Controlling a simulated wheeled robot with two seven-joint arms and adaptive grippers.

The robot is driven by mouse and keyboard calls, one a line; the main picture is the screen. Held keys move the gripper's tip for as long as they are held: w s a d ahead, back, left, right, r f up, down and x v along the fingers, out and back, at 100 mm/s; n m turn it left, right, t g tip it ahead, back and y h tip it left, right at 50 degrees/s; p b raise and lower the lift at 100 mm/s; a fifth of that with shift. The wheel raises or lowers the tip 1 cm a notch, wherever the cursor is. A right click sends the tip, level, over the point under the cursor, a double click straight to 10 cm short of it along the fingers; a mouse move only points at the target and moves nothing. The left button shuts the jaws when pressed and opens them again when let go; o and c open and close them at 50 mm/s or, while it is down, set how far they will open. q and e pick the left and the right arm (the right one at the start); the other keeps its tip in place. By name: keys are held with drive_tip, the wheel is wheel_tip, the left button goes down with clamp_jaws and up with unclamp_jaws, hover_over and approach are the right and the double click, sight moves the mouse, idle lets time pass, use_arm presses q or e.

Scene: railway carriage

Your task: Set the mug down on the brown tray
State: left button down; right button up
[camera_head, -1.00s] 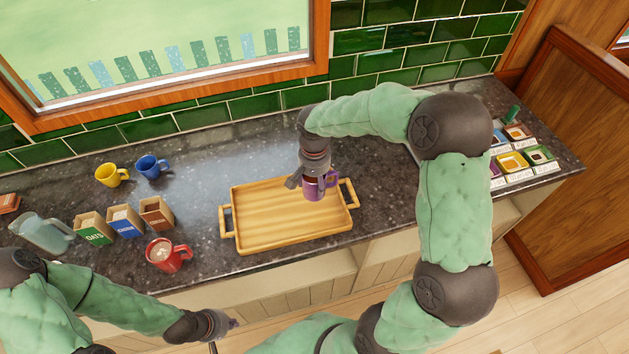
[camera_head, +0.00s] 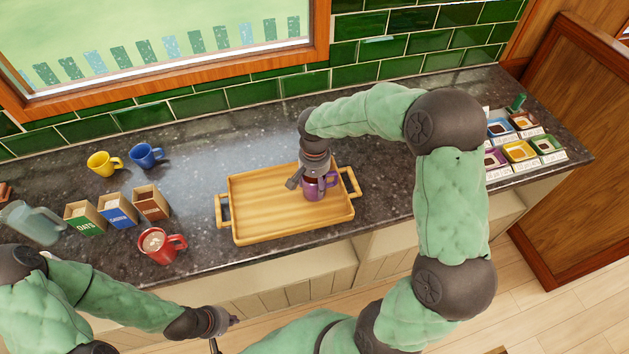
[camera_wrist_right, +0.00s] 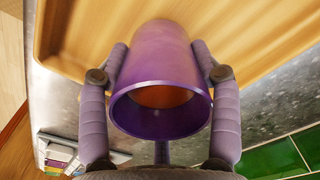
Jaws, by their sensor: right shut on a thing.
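The purple mug (camera_head: 313,188) is upright at the right side of the brown tray (camera_head: 262,222). My right gripper (camera_head: 309,183) is shut on it from above. In the right wrist view the purple mug (camera_wrist_right: 160,80) sits between both fingers, with brownish contents or a brownish inside showing. The tray (camera_wrist_right: 240,50) lies beyond it; I cannot tell whether the mug's base touches the tray. My left gripper (camera_head: 228,321) is over the floor in front of the counter, away from the tray; its fingers are too small to read.
A red mug (camera_head: 155,245) with pale contents stands left of the tray. Yellow (camera_head: 99,164) and blue (camera_head: 146,155) mugs stand behind several cartons (camera_head: 118,209). A glass jug (camera_head: 31,223) is far left. Small labelled boxes (camera_head: 519,151) are at the right. The tray's left part is empty.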

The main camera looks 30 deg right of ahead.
drive_tip(key=shift+f, duration=0.25)
idle(0.3)
drive_tip(key=o, duration=1.7)
drive_tip(key=shift+c, duration=0.2)
drive_tip(key=shift+r, duration=0.1)
wheel_tip(320, 180, up, 12)
clamp_jaws()
idle(0.6)
